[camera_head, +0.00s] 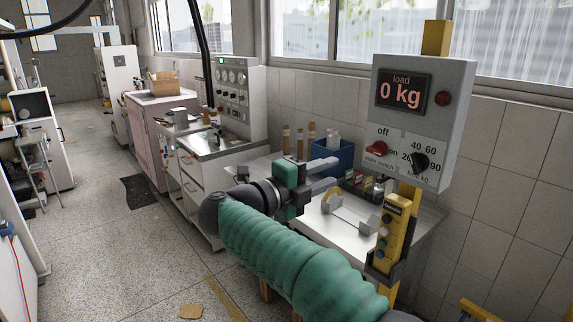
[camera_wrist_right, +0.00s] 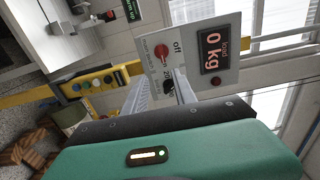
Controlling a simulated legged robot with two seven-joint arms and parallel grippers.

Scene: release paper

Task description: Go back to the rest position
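My right gripper (camera_head: 335,172) is open and empty in the head view, held above the metal bench and left of the control panel. In the right wrist view its two fingers (camera_wrist_right: 162,76) stand apart with nothing between them. The green sleeve of my right arm crosses the lower middle of the head view. My left gripper is not in view.
A grey control box (camera_head: 452,130) reads 0 kg, with a red switch and black dial. A yellow button pendant (camera_head: 390,235) stands below it. A blue bin (camera_head: 331,157) and bottles (camera_head: 299,142) sit behind my gripper. The floor (camera_head: 110,240) at left is mostly clear.

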